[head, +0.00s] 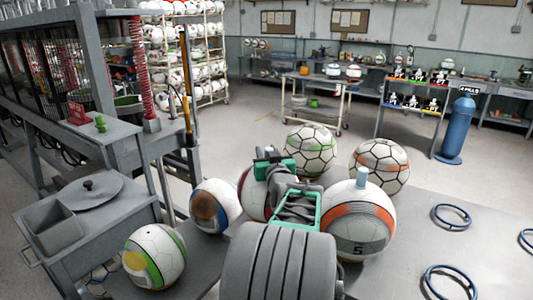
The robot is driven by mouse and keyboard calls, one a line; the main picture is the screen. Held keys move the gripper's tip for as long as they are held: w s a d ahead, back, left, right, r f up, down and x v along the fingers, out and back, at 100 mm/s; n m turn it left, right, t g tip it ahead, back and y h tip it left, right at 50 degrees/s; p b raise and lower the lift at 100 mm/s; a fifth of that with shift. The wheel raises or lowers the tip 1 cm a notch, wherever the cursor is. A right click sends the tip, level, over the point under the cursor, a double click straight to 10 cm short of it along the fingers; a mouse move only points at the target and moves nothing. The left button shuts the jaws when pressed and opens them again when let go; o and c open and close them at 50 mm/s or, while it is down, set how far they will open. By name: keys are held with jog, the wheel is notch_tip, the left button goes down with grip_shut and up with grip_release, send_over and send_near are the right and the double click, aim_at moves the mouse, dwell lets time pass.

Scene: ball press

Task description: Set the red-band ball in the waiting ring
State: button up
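My gripper (285,180), grey with green parts, is in the middle of the head view, over the grey table. A white ball with a dark red area (248,197) sits just behind and left of it, partly hidden by the gripper. I cannot tell whether they touch or whether the fingers are open. A white ball with an orange-red band and a "5" (358,222) stands right of my gripper, with a pale blue peg at its top. Which ball is the red-band one is not certain. Several empty blue rings lie at the right: a rear one (452,216), a front one (450,281), one at the edge (528,240).
Other balls crowd my gripper: green-lined (310,150), orange-lined (381,165), blue-and-brown (215,205), green-and-yellow (155,256). A grey press frame (110,90) and bin (58,230) stand left. The table's right side (415,240) is clear around the rings.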

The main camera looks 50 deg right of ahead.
jog(key=shift+o, duration=0.8)
jog(key=shift+r+p, duration=0.25)
jog(key=shift+p, duration=0.05)
jog(key=shift+s+a, duration=0.1)
jog(key=shift+s, duration=0.1)
jog(key=b+v, duration=0.2)
jog(key=v, duration=0.9)
jog(key=shift+s+a+b, duration=0.2)
jog(key=shift+s+b, duration=0.05)
jog(key=shift+b, duration=0.1)
